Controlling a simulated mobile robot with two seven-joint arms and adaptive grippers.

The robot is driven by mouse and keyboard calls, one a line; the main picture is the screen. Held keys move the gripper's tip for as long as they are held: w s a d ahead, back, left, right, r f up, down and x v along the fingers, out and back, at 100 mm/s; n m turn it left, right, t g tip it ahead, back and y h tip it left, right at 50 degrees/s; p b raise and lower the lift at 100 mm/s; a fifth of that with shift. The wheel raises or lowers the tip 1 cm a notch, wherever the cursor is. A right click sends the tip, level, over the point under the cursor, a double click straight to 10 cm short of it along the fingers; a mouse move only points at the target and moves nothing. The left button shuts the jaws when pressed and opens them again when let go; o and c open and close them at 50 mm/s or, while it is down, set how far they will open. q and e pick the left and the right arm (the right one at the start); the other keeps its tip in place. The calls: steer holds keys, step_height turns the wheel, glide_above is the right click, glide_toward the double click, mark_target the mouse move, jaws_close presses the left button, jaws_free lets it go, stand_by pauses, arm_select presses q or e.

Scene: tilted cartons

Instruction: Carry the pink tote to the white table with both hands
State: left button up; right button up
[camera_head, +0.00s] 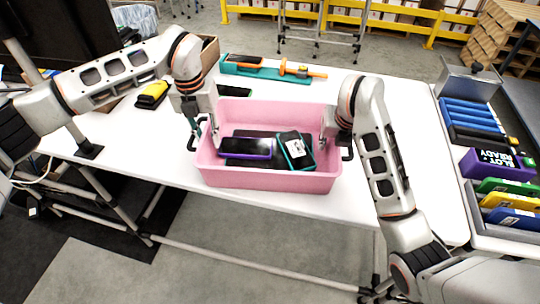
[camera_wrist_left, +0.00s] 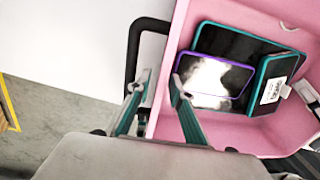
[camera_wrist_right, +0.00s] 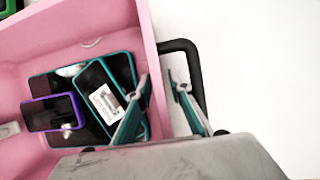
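The pink tote (camera_head: 270,181) is in the middle of the head view, at the front edge of the white table (camera_head: 400,130). I cannot tell whether it rests fully on the tabletop. It has a black handle at each end and holds several dark tablets or phones, one purple-edged (camera_head: 246,148) and others teal-edged. My left gripper (camera_wrist_left: 160,88) is at the left end, fingers apart on both sides of the tote wall. My right gripper (camera_wrist_right: 162,92) straddles the right end wall likewise, one finger inside, one between wall and handle. Gaps show beside the wall in both wrist views.
A teal tray (camera_head: 265,71) with an orange tool lies behind the tote, and a yellow-and-black device (camera_head: 152,94) lies at the back left. A side table at the right holds blue rolls (camera_head: 468,115) and coloured boxes (camera_head: 500,187). The white table is clear right of the tote.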

steer(key=shift+r, duration=0.1)
steer(key=v, duration=0.8)
steer(key=shift+d+r, duration=0.1)
steer(key=shift+r, duration=0.2)
arm_select(q)
step_height(320, 180, up, 12)
steer(key=shift+a, duration=0.35)
arm_select(e)
steer(key=shift+v, duration=1.65)
steer(key=shift+s+f, duration=0.1)
steer(key=shift+s, duration=0.1)
